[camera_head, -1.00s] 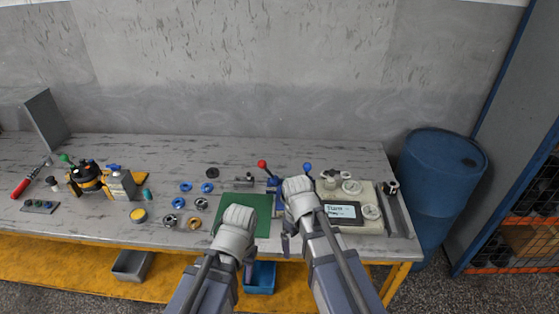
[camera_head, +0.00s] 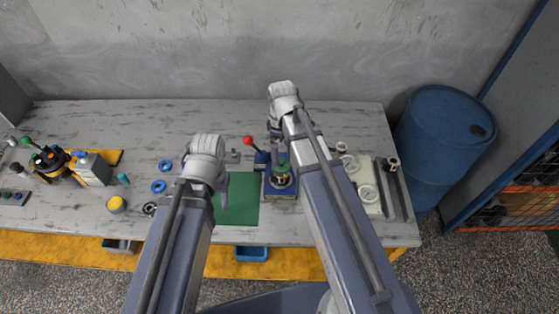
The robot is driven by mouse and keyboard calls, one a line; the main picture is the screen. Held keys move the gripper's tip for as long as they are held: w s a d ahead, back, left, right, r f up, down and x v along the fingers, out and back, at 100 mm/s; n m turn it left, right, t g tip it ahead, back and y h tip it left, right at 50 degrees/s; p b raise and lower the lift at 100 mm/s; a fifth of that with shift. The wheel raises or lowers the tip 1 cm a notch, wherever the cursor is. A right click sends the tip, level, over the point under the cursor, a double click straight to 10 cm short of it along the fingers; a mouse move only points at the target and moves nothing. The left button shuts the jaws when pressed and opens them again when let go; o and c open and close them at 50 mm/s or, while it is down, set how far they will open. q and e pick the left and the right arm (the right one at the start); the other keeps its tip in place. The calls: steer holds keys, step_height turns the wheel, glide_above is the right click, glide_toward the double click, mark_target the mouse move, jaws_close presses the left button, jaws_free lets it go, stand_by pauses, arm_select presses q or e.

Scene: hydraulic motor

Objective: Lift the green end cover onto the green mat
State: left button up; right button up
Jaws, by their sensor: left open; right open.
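The green mat (camera_head: 240,208) lies flat on the workbench, its left part overlapped by my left gripper. Right of it, a small round assembly (camera_head: 281,180) stands on a blue and tan base; a green part (camera_head: 282,164) on its top looks like the green end cover, partly beside my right arm. My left gripper (camera_head: 222,194) is open and empty over the mat's left edge. My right gripper (camera_head: 273,129) is open, beyond the assembly towards the back; its fingers are mostly hidden by its wrist, and I see nothing in it.
A red-knobbed lever (camera_head: 248,142) stands between my grippers. Blue rings (camera_head: 159,186) lie left of the mat. A pale tray (camera_head: 368,190) with round parts is at the right. A pump-like unit (camera_head: 48,160) and bottle (camera_head: 92,170) stand left. The back of the bench is mostly clear.

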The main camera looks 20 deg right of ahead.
mark_target(281, 162)
steer(key=shift+w+f+b, duration=0.15)
steer(key=shift+f+b, duration=1.8)
steer(key=shift+f, duration=0.05)
steer(key=shift+w+f+b, duration=0.15)
steer(key=shift+f+b, duration=1.75)
steer(key=shift+f, duration=0.05)
steer(key=shift+r, duration=0.1)
steer(key=shift+c, duration=0.2)
steer(key=c, duration=1.5)
